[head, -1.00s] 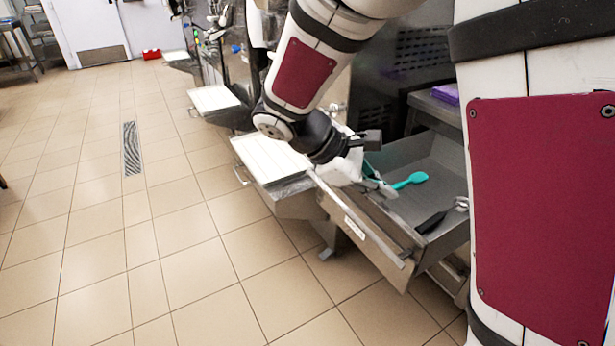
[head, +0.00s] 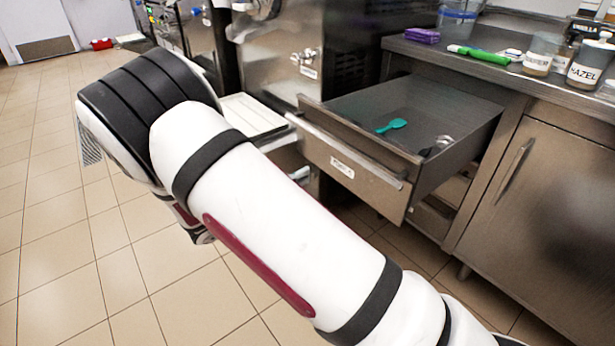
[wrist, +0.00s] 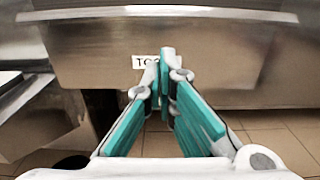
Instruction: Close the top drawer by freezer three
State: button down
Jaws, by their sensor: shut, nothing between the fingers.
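The top drawer (head: 352,172) stands pulled well out of the steel counter in the head view, with a bar handle along its upper front edge and a white label. A teal spatula (head: 391,126) and a dark utensil (head: 436,146) lie inside it. In the wrist view the drawer front (wrist: 235,55) fills the upper part, with its label partly hidden behind the fingers. My gripper (wrist: 167,62) is shut and empty, pointing at the drawer front near the label. I cannot tell whether the fingertips touch it. In the head view my arm hides the gripper.
A steel freezer (head: 300,62) with a white-topped tray (head: 250,115) stands left of the drawer. The counter to the right holds a purple stack (head: 422,36), a green-handled tool (head: 478,54) and labelled jars (head: 590,62).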

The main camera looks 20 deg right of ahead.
aim_at(337, 158)
jog(key=b+x, duration=0.3)
jog(key=x, duration=0.9)
jog(key=shift+f+b, duration=0.1)
jog(key=shift+b, duration=0.3)
jog(key=shift+d, duration=0.15)
